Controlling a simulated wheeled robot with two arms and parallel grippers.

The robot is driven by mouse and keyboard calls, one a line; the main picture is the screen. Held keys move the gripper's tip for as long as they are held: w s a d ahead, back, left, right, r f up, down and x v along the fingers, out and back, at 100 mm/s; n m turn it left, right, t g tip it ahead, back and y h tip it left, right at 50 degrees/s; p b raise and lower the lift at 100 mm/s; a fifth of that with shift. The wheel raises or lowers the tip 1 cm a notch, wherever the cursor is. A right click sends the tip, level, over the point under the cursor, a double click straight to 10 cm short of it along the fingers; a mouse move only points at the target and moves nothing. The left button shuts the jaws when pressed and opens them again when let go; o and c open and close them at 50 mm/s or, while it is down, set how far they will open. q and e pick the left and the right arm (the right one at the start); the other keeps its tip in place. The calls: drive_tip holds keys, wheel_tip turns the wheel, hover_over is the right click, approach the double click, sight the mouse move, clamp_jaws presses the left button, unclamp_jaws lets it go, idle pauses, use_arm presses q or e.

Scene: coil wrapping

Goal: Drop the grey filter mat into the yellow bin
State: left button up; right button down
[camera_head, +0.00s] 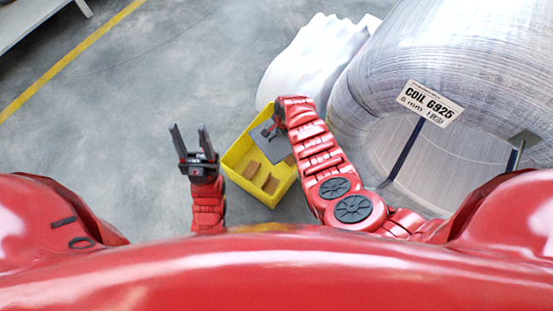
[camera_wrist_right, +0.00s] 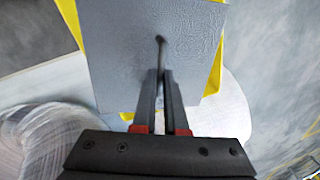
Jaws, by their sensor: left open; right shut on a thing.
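The grey filter mat (camera_head: 274,148) is over the yellow bin (camera_head: 236,160) in the head view. My right gripper (camera_head: 269,129) is shut on the mat at the bin's far side. In the right wrist view the mat (camera_wrist_right: 130,45) is a flat textured grey sheet, with the closed fingers (camera_wrist_right: 162,75) on it. Yellow bin edges (camera_wrist_right: 216,70) show around the mat. I cannot tell whether the mat touches the bin. My left gripper (camera_head: 189,128) is open and empty, left of the bin, with its fingers pointing up in the picture.
Brown pieces (camera_head: 270,184) lie in the bin. A large wire coil (camera_head: 450,45) with a label (camera_head: 430,103) stands at the right. White crumpled wrapping (camera_head: 312,52) lies behind the bin. The grey floor (camera_head: 150,95) at the left is clear, with a yellow line (camera_head: 75,58).

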drive_tip(key=shift+a+f+b, duration=0.3)
drive_tip(key=shift+f, duration=0.35)
wheel_tip(320, 180, down, 5)
drive_tip(key=b, duration=0.5)
drive_tip(key=shift+f+b, duration=0.15)
drive_tip(key=shift+b, duration=0.25)
drive_tip(key=c, duration=0.9)
unclamp_jaws()
